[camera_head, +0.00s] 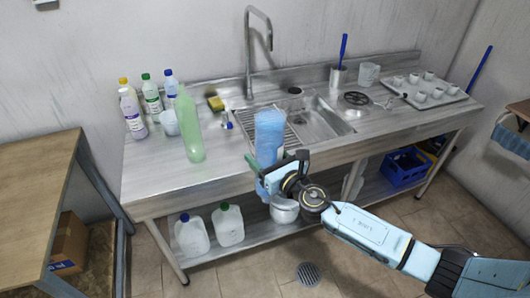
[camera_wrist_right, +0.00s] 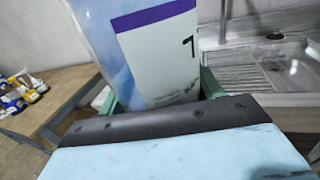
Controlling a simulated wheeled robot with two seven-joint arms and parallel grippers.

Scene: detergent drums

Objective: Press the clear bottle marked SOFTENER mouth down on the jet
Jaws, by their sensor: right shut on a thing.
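My right gripper (camera_head: 283,175) is shut on a translucent blue bottle (camera_head: 268,135), held in front of the sink. In the right wrist view the bottle (camera_wrist_right: 92,35) carries a white label with a purple band. I cannot read SOFTENER on it. The visible upper end looks broad and flat; its mouth is not seen, and the gripper hides the lower part. A round black spoked fitting (camera_head: 357,98), which looks like the jet, lies on the counter right of the basin, apart from the bottle. My left gripper is not in view.
A pale green bottle (camera_head: 190,128) and several capped bottles (camera_head: 152,98) stand on the left counter. The tall faucet (camera_head: 250,50) rises behind the basin (camera_head: 318,122). A mug (camera_head: 368,74) and a tray of cups (camera_head: 434,92) stand right. Jugs (camera_head: 229,225) sit below.

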